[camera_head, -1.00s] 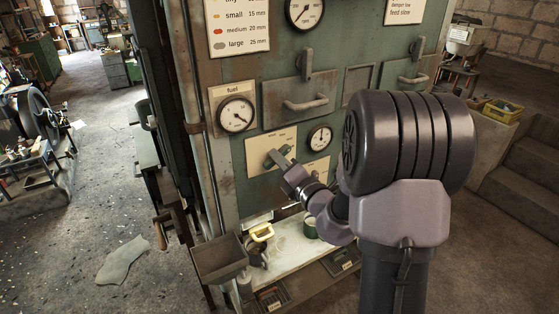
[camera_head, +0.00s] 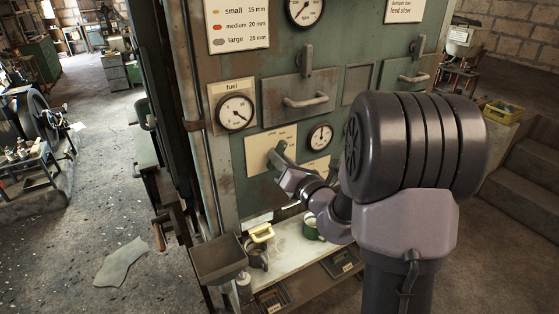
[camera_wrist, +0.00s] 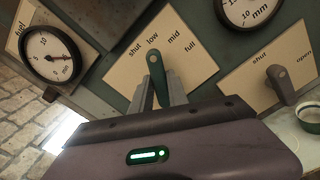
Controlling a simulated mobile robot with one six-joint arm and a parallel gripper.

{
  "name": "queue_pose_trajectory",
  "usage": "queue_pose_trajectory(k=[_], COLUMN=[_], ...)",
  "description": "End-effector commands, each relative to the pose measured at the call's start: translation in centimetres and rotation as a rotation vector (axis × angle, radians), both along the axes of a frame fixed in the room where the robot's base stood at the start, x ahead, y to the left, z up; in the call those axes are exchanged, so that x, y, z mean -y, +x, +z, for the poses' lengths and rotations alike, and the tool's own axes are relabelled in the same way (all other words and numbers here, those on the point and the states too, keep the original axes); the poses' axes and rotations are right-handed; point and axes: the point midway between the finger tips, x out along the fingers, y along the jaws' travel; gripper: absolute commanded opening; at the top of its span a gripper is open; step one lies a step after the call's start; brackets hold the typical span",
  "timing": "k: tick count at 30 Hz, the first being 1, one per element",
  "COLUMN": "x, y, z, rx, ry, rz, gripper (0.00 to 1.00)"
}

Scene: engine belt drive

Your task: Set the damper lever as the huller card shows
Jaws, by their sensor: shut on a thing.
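The damper lever (camera_wrist: 157,82) is a green bar with a pale round spot at its upper end, on a cream plate (camera_wrist: 120,72) marked shut, low, mid and full. In the wrist view its upper end is just below the word "low". My gripper (camera_wrist: 161,96) is shut on the lever, one finger on each side, hiding its lower part. The head view also shows my gripper (camera_head: 283,166) at this plate. A card (camera_head: 405,12) at the top right of the panel, cut off above, appears to read "damper low, feed slow".
A fuel gauge (camera_wrist: 50,54) sits left of the plate. A second lever (camera_wrist: 282,84) on a plate marked shut and open is to the right, below a mm gauge (camera_wrist: 248,8). A shelf (camera_head: 295,252) with cups is below.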

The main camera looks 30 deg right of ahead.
Motion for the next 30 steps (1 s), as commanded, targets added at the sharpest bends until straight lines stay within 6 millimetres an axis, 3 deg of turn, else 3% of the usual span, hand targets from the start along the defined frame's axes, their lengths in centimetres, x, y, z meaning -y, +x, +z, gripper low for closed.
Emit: queue_pose_trajectory(k=[14, 15, 18, 27, 30], x=[0.0, 0.0, 0.0, 0.0, 0.1], y=[0.0, 0.0, 0.0, -0.1, -1.0], z=[0.0, 0.0, 0.0, 0.0, 0.0], rx=[-0.001, -0.001, 0.000, 0.000, -0.002], ry=[-0.020, -0.019, -0.019, -0.019, -0.019], rz=[0.000, 0.000, 0.001, -0.001, -0.001], gripper=[0.00, 0.22, 0.40, 0.40, 0.40])
